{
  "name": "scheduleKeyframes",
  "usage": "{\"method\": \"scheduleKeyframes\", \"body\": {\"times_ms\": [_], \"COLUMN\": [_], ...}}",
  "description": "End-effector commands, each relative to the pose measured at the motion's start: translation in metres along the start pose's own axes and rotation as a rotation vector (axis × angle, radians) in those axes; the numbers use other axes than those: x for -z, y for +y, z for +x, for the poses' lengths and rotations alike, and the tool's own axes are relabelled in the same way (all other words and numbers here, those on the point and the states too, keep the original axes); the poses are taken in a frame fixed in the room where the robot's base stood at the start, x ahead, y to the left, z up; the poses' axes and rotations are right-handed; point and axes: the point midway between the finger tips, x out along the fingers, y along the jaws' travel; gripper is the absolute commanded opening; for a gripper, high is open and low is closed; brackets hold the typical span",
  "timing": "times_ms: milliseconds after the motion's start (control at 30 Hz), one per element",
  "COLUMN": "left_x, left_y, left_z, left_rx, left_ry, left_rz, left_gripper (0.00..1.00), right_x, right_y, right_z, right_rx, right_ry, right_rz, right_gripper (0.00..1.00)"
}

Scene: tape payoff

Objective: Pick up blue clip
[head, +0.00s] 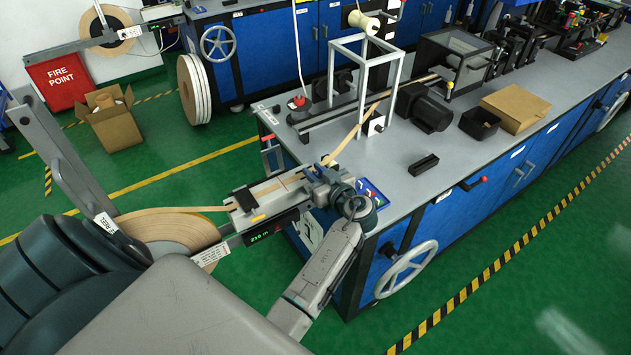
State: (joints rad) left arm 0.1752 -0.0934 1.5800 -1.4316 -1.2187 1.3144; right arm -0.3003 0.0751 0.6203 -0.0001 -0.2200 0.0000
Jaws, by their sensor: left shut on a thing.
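My left gripper (316,176) is at the right end of the grey tape guide unit (272,192), beside the pale tape strip. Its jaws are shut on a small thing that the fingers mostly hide. It sits where the blue clip would be, but I cannot make out its colour or shape. No other blue clip shows clearly. The tape (178,210) runs from a reel (180,232) at the left through the guide unit. It then rises to the white frame on the bench. My right gripper is not in view.
A blue panel (372,192) lies on the bench corner behind my wrist. The grey bench (330,183) carries a black block (423,165), a black bin (479,123) and a cardboard box (515,108). A handwheel (406,270) sticks out in front. Green floor lies free at the lower right.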

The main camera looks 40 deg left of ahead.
Motion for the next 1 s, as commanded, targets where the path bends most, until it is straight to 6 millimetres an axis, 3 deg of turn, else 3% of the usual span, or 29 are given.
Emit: {"method": "scheduleKeyframes", "body": {"times_ms": [33, 600, 800, 1000], "left_x": [0.004, 0.011, 0.014, 0.016], "left_y": [0.0, -0.127, -0.149, -0.154], "left_z": [-0.001, -0.038, -0.045, -0.046], "left_rx": [-0.001, 0.0, -0.001, -0.003], "left_ry": [0.001, 0.001, 0.0, 0.0], "left_rz": [-0.008, -0.001, 0.0, 0.0], "left_gripper": [0.01, 0.01, 0.01, 0.01], "right_x": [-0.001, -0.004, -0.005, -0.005], "right_y": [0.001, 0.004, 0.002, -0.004], "right_z": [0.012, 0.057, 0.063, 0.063], "right_rx": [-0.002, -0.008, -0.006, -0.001], "right_ry": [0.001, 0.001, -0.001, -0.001], "right_rz": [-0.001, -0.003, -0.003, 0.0], "right_gripper": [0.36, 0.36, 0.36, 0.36]}}
